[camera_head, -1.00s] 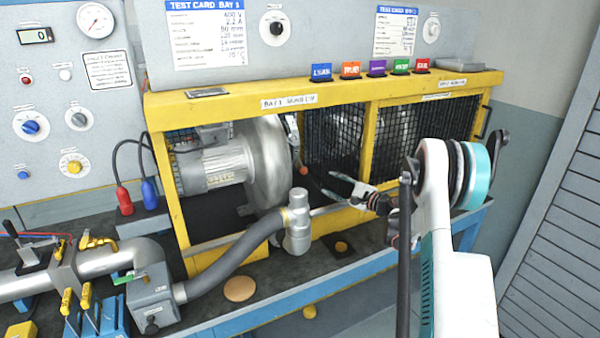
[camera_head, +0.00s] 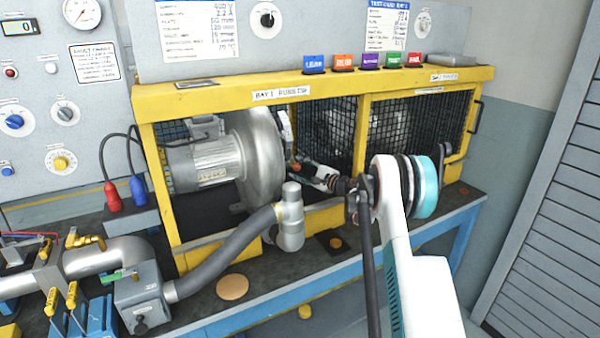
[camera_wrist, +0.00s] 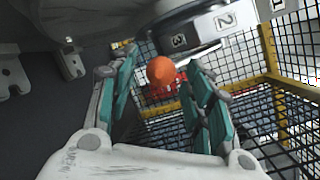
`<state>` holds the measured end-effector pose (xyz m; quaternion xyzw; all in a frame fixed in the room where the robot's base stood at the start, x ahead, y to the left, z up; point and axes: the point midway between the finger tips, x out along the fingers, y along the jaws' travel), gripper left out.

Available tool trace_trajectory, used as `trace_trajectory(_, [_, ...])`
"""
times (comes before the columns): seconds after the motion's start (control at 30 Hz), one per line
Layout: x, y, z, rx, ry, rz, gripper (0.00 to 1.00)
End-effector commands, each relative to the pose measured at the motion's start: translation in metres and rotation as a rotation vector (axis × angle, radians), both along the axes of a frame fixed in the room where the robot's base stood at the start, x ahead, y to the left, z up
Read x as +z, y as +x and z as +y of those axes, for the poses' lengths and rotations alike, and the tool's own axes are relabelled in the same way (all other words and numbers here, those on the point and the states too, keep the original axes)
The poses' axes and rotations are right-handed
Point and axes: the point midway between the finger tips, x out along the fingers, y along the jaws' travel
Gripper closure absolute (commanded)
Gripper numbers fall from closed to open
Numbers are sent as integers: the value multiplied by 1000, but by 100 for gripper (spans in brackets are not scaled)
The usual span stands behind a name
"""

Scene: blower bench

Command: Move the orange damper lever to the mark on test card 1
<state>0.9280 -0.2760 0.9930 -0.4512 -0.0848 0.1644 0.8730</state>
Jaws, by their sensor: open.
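The orange damper lever's round knob (camera_wrist: 162,71) shows between my open fingers in the wrist view, with a gap on both sides. In the head view the knob (camera_head: 294,166) is small, beside the blower housing and partly hidden by my gripper (camera_head: 303,167). My gripper also shows in the wrist view (camera_wrist: 160,60), with teal finger pads and nothing held. A pale number plate (camera_wrist: 222,22) with 1, 2 and 3 lies beyond the knob. Test card 1 (camera_head: 197,40) hangs on the panel at upper left; its top is cut off and its small writing is hard to read.
The yellow cage frame (camera_head: 330,88) and black mesh (camera_head: 330,135) surround the opening. The silver blower (camera_head: 262,160) stands close left of my gripper. A grey hose (camera_head: 222,247) and upright pipe fitting (camera_head: 291,225) are in front. Mesh (camera_wrist: 290,100) lies close on the right.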

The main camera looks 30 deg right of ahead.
Motion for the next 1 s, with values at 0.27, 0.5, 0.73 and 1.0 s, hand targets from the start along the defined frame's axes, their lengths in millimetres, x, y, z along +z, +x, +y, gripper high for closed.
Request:
trace_trajectory(0.27, [1, 6, 2, 0, 0, 0, 53])
trace_trajectory(0.5, [1, 5, 2, 0, 0, 0, 83])
trace_trajectory(0.73, [0, 5, 3, 1, -1, 2, 100])
trace_trajectory(1.0, [13, -1, 3, 1, -4, 63, 100])
